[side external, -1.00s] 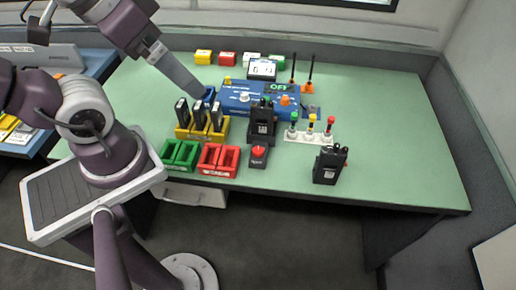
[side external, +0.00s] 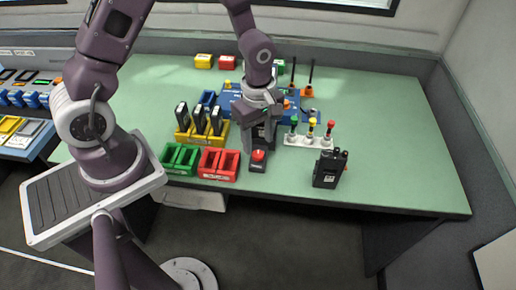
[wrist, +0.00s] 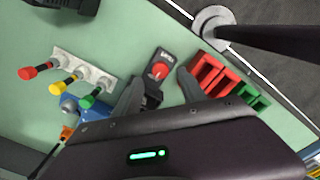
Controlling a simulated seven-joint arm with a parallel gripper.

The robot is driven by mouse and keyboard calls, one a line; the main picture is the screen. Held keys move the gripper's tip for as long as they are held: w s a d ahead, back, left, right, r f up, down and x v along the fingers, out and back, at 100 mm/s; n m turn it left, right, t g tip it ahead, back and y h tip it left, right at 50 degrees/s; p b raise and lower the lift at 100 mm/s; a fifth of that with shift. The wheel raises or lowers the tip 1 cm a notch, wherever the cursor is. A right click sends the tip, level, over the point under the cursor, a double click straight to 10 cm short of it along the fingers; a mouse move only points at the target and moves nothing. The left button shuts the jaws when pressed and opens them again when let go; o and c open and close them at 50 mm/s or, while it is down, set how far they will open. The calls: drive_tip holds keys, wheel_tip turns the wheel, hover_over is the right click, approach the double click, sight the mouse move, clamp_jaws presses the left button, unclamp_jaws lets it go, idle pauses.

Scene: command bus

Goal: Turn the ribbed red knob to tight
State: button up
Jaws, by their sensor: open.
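The red knob (side external: 258,155) sits on a small dark base near the front edge of the green table, right of the red holders. In the wrist view the red knob (wrist: 160,71) appears between the fingertips, on its dark labelled base. Its ribs are too small to make out. My gripper (side external: 257,148) points down just behind and above the knob in the side view. In the wrist view my gripper (wrist: 160,84) is open and empty, one finger on each side of the knob. I cannot tell whether the fingers touch it.
Red holders (side external: 219,164) and green holders (side external: 180,159) stand left of the knob. A white rack (side external: 308,140) with green, yellow and red caps is to the right. A black radio (side external: 328,168) stands farther right. A blue panel (side external: 230,98) lies behind, partly hidden by my arm.

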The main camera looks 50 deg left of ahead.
sight(258, 154)
wheel_tip(258, 154, down, 4)
drive_tip(key=shift+f, duration=0.15)
clamp_jaws()
